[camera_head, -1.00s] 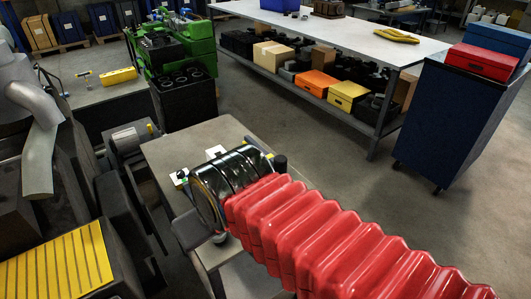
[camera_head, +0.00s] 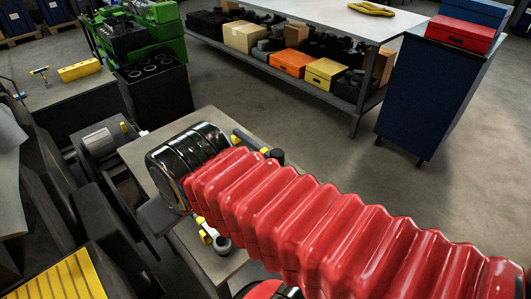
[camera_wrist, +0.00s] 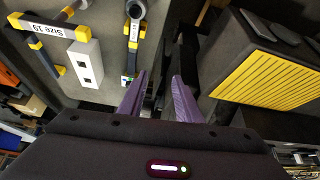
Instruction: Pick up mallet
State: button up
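In the wrist view my gripper (camera_wrist: 159,76) has its two purple fingers apart, with nothing between them. It is beside the grey table top, close to its right edge. I cannot surely pick out a mallet. On the near table, the wrist view shows a white block with dark marks (camera_wrist: 87,62), a grey tool labelled Size 19 (camera_wrist: 42,25) and a ring-ended tool (camera_wrist: 134,30). My arm hides part of this table in the head view.
A long shelved bench (camera_head: 300,25) and blue cabinet (camera_head: 425,100) stand beyond open floor.

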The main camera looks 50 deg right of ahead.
jog(key=shift+o, duration=1)
jog(key=shift+w+d+r, duration=0.15)
jog(key=shift+w+d, duration=0.15)
jog(key=shift+w, duration=0.1)
jog(key=m+g, duration=0.1)
send_over(256, 143)
jog(key=s, duration=0.5)
notch_tip(256, 143, down, 6)
jog(key=shift+w+a, duration=0.15)
jog(key=shift+w, duration=0.1)
jog(key=shift+x, duration=4.35)
